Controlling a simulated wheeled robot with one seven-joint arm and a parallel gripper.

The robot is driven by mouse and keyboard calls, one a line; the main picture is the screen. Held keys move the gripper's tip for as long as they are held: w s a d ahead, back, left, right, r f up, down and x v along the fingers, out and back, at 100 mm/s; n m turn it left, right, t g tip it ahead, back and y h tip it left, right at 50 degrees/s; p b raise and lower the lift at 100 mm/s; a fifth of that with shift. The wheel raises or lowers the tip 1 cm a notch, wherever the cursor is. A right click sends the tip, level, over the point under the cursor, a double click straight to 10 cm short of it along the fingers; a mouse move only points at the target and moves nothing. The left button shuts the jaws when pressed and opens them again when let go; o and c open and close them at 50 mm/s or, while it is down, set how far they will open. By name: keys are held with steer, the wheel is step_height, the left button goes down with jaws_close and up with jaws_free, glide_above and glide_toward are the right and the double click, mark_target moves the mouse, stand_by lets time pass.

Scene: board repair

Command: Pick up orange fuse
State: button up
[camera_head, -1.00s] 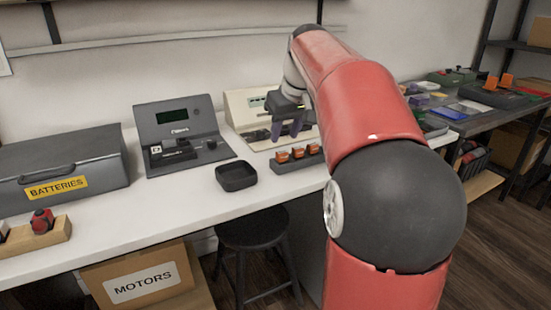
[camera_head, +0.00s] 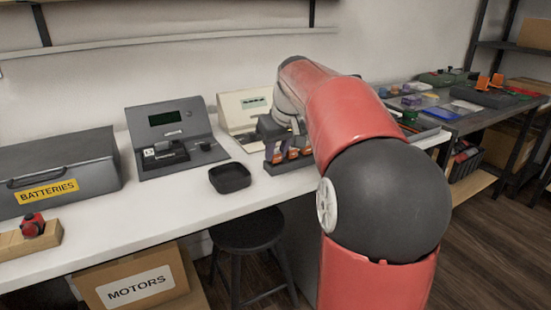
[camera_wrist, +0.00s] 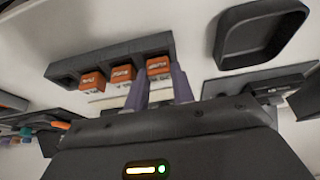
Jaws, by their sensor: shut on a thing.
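Three orange fuses with pale labels stand in a row in a dark grey holder (camera_head: 288,168) on the white bench. The holder also shows in the wrist view (camera_wrist: 62,70). My gripper (camera_head: 275,150) is low over the holder's left end in the head view. Its purple fingers (camera_wrist: 159,86) are shut on the end orange fuse (camera_wrist: 158,66), one on each side. That fuse still appears to sit in its slot. The middle fuse (camera_wrist: 122,75) and the far-end fuse (camera_wrist: 92,80) stand beside it, apart from the grip. My fingers partly hide the gripped fuse in the head view.
A black empty tray (camera_head: 230,178) is just left of the holder. A grey tester (camera_head: 168,140) and a beige device (camera_head: 238,112) stand behind. A grey batteries case (camera_head: 60,172) is at left.

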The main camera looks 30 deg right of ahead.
mark_target(276, 153)
steer(key=shift+r, duration=0.1)
step_height(276, 153, up, 20)
steer(key=p, duration=0.2)
stand_by(0.4)
stand_by(0.4)
